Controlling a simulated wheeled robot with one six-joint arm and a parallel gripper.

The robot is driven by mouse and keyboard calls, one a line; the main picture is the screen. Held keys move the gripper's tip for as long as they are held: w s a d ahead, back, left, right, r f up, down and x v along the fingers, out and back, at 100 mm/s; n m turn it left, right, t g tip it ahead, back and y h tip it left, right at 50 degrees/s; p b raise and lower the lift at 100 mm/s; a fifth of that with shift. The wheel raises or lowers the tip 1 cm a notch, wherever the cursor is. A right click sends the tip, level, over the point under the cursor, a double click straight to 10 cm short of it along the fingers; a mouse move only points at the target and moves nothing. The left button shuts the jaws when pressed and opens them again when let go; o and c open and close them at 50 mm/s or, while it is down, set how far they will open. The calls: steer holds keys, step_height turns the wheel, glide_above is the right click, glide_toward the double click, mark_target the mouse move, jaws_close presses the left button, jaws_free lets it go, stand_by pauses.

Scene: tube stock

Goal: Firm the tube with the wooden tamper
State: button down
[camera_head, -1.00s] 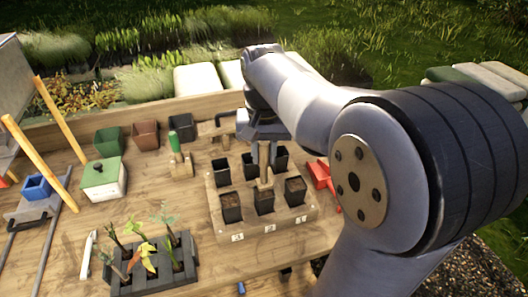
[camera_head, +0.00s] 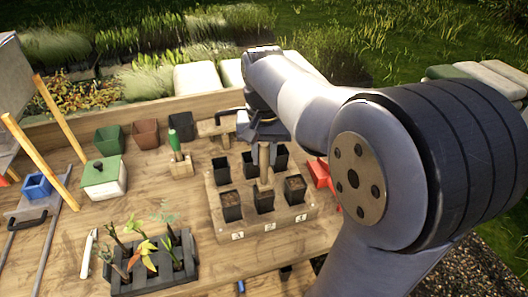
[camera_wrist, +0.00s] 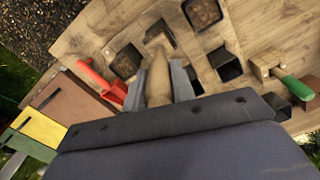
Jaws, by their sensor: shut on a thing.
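My gripper (camera_wrist: 158,86) is shut on the wooden tamper (camera_wrist: 158,77), with one finger on each side of its shaft. In the head view the tamper (camera_head: 264,160) stands about upright, its lower end at the mouth of the middle front tube (camera_head: 264,201). Whether it presses on soil inside is hidden. The black square tubes stand in two rows in a wooden rack (camera_head: 300,222) with number tags on its front. The left front tube (camera_head: 231,208) and right front tube (camera_head: 295,189) show brown soil. The back tubes look dark inside.
A red tool (camera_head: 320,174) lies right of the rack. A green-handled tool in a wooden block (camera_head: 180,167) and a green-lidded box (camera_head: 102,178) stand to the left. A dark tray (camera_head: 150,282) of seedlings is at the front. Bare bench lies between.

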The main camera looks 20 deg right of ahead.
mark_target(264, 166)
steer(key=shift+f+b, duration=0.3)
steer(key=shift+f, duration=0.35)
steer(key=shift+f+b, duration=0.3)
steer(key=shift+f, duration=0.2)
steer(key=shift+f, duration=0.1)
steer(key=shift+f, duration=0.75)
stand_by(2.3)
steer(key=shift+r+p, duration=5.05)
steer(key=shift+r, duration=0.55)
